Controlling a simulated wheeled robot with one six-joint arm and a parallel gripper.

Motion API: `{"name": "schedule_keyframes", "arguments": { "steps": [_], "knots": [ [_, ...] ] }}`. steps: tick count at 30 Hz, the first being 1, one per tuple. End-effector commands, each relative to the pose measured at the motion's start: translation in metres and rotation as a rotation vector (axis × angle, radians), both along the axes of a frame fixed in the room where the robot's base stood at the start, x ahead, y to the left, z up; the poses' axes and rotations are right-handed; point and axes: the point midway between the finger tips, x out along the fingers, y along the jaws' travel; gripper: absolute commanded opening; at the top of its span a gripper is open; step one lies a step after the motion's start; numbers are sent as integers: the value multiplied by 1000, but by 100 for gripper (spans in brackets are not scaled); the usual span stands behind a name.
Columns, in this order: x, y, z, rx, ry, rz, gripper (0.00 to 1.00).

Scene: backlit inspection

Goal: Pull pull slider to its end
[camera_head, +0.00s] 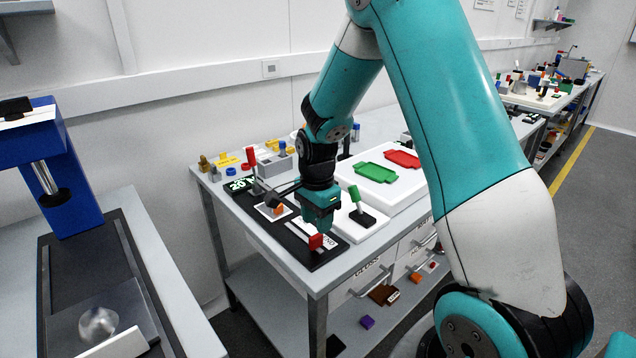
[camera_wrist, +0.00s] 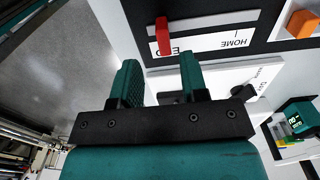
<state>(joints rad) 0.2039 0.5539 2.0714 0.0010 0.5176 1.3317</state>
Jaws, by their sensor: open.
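The slider is a red upright handle (camera_head: 316,241) on a white strip in a black panel (camera_head: 275,232) on the bench. In the wrist view the red handle (camera_wrist: 162,36) stands at the END marking and partly covers its letters. The HOME marking is farther right along the strip (camera_wrist: 215,42). My gripper (camera_head: 318,224) is just above the handle in the head view. In the wrist view my gripper (camera_wrist: 158,62) is open and empty, its two teal fingers pointing towards the handle. The handle lies beyond the fingertips, in line with the gap, and looks apart from them.
A green-knobbed lever (camera_head: 356,196) stands on a white plate right of my gripper. An orange knob (camera_head: 279,209) and a red-tipped lever (camera_head: 250,158) are on the panel's left. A white board (camera_head: 408,187) bears green and red trays. The bench's front edge is close to the panel.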

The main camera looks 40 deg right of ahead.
Motion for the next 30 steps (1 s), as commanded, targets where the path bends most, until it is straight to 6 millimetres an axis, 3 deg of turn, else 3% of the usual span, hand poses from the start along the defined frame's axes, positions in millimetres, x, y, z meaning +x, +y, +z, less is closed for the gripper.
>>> {"name": "schedule_keyframes", "arguments": {
  "steps": [6, 13, 19, 30],
  "knots": [
    [0, -1, 59, -2, -6, -1, 40],
    [0, -1, 101, -2, -1, -2, 40],
    [-1, -1, 116, -1, 3, -2, 40],
    [-1, -1, 117, -1, 3, -2, 40]
  ]
}}
